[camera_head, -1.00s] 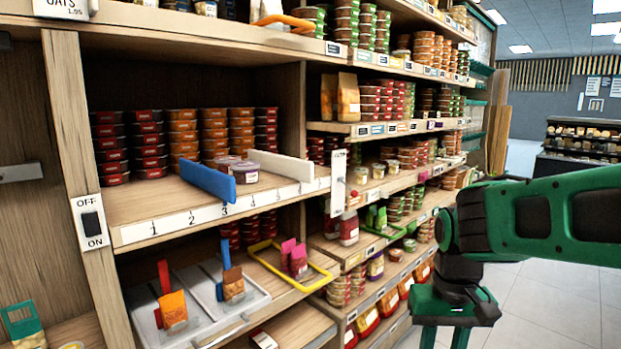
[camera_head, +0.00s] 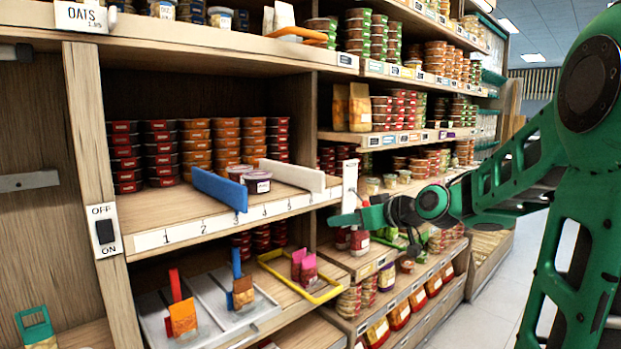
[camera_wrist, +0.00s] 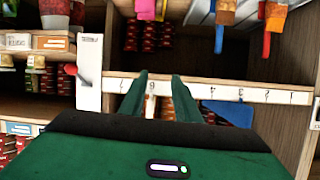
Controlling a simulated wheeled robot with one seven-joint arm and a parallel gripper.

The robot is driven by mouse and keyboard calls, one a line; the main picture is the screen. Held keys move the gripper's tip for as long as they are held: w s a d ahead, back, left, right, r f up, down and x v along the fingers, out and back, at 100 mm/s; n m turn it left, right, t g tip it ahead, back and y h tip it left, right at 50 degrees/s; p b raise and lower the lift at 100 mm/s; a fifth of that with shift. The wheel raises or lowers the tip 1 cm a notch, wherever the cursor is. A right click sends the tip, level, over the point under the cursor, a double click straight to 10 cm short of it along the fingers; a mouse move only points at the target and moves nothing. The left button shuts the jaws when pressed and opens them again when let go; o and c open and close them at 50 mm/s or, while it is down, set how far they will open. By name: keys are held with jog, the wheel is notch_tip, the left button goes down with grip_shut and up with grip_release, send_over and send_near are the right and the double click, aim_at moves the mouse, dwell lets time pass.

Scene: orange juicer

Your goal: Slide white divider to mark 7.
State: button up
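The white divider (camera_head: 292,175) stands on the middle shelf, its front end near the right part of the number strip (camera_head: 190,231), around mark 6. The blue divider (camera_head: 220,188) stands to its left, near marks 3 and 4. My gripper (camera_head: 336,219) is in front of the shelf edge, right of and lower than the white divider. In the wrist view, which is upside down, my gripper (camera_wrist: 159,75) has its two green fingers apart, with the 6 showing between them. Mark 7 is just left of the fingers there. Whether the fingers touch the divider is hidden.
Small tubs (camera_head: 257,182) stand between the dividers, with stacked tubs (camera_head: 195,150) behind. A white upright tag (camera_head: 349,186) rises at the shelf's right end, close to my gripper. The lower shelf has a grey tray (camera_head: 208,305) and a yellow-rimmed tray (camera_head: 300,276).

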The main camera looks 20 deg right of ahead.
jog(key=w+r+t, duration=0.1)
jog(key=r, duration=0.2)
jog(key=w+r+t+y, duration=0.1)
jog(key=r, duration=0.2)
jog(key=w+r+n+t, duration=0.1)
jog(key=w+r, duration=0.1)
jog(key=shift+w+d+r+t+y, duration=0.1)
jog(key=shift+d+r+t+y, duration=0.25)
jog(key=shift+r+t+y, duration=0.05)
jog(key=shift+w+a+r, duration=0.1)
jog(key=shift+w+r, duration=0.1)
jog(key=x, duration=1)
jog(key=shift+w, duration=0.2)
grip_shut()
